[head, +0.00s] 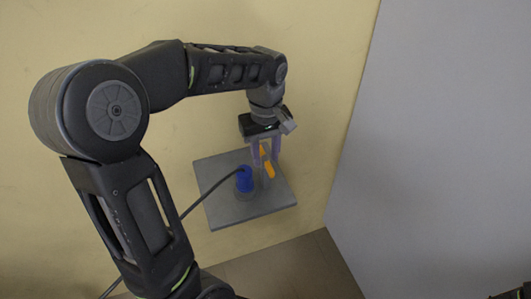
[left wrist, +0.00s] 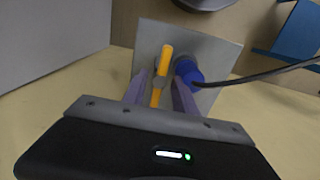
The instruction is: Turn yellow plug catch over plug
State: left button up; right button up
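The yellow catch (head: 268,168) is a narrow bar at the grey socket plate (head: 225,214). It also shows in the left wrist view (left wrist: 166,58). The blue plug (head: 244,180) is beside it, at a grey round socket, with a black cable leading away. The plug also shows in the left wrist view (left wrist: 189,72), right of the catch. My left gripper (head: 265,160) is at the catch. In the left wrist view its two purple fingers (left wrist: 160,86) are apart, one on each side of the catch; contact is unclear. My right gripper is out of view.
The grey plate stands against a yellowish surface (head: 310,80). A large grey panel (head: 440,140) is to the right in the head view. The black cable (head: 205,195) passes behind my left arm. A blue object (left wrist: 290,38) shows at the upper right of the wrist view.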

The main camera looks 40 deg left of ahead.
pick_arm(q)
grip_shut()
dwell(0.4)
